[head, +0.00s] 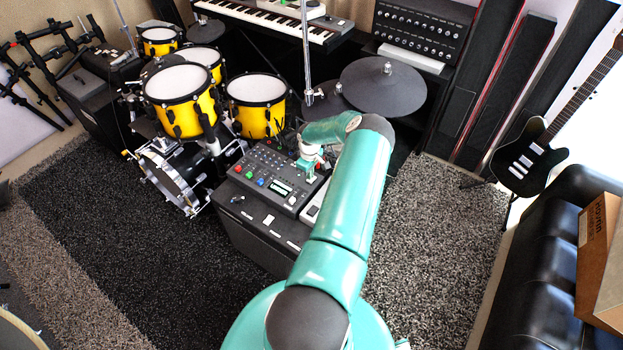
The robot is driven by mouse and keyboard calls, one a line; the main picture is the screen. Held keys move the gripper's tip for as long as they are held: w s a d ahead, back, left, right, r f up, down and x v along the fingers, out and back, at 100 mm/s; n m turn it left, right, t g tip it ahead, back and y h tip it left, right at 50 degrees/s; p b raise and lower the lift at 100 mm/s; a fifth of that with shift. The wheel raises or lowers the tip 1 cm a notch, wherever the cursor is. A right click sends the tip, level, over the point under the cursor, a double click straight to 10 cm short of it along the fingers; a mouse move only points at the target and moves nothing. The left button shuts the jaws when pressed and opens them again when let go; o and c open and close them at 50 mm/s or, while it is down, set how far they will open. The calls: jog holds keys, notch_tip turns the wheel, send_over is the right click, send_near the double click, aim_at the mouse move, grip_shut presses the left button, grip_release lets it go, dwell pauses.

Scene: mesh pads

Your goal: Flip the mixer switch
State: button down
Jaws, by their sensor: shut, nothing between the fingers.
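The mixer (264,184) is a dark grey box with knobs and coloured buttons. It lies on top of a black case (262,230) in the middle of the view. My teal arm reaches over from the lower right, and my gripper (309,177) is small in the picture at the mixer's upper right edge. It is shut and holds nothing. I cannot tell whether its tips touch the mixer. The mixer's switch is too small to pick out, and the arm hides part of the area to the right.
A light keypad-like device (314,205) lies right of the mixer, partly behind my arm. A yellow drum kit (178,85) stands close on the left, and dark cymbals (383,86) hang behind. A black sofa (540,265) is at right. The grey rug (440,215) is clear.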

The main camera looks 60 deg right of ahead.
jog(key=shift+f, duration=0.9)
dwell(0.7)
jog(key=shift+r, duration=3.5)
jog(key=shift+w+r, duration=0.1)
